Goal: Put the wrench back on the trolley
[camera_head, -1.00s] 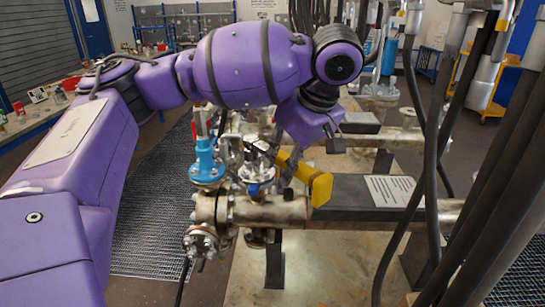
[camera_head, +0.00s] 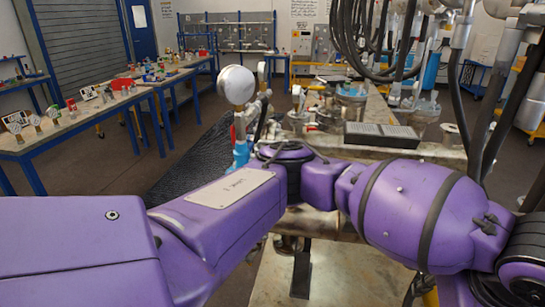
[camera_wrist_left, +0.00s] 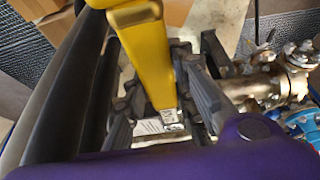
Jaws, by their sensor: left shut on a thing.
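The wrench, seen as a thick yellow bar (camera_wrist_left: 148,45) in the left wrist view, runs from the top edge down between the dark fingers of my left gripper (camera_wrist_left: 162,88). The fingers are shut on it, one on each side. Its far end is cut off by the top edge. In the head view my left arm crosses the lower half to the right, and its gripper is out of that picture. I cannot make out the trolley for certain in either view. My right gripper is not in view.
A flanged pipe (camera_wrist_left: 265,88) lies right of my left gripper in the wrist view. The head view shows a round white gauge (camera_head: 237,85) behind my arm, hanging black hoses (camera_head: 458,80) at right, and a long workbench (camera_head: 85,122) at left. Floor is clear beside the bench.

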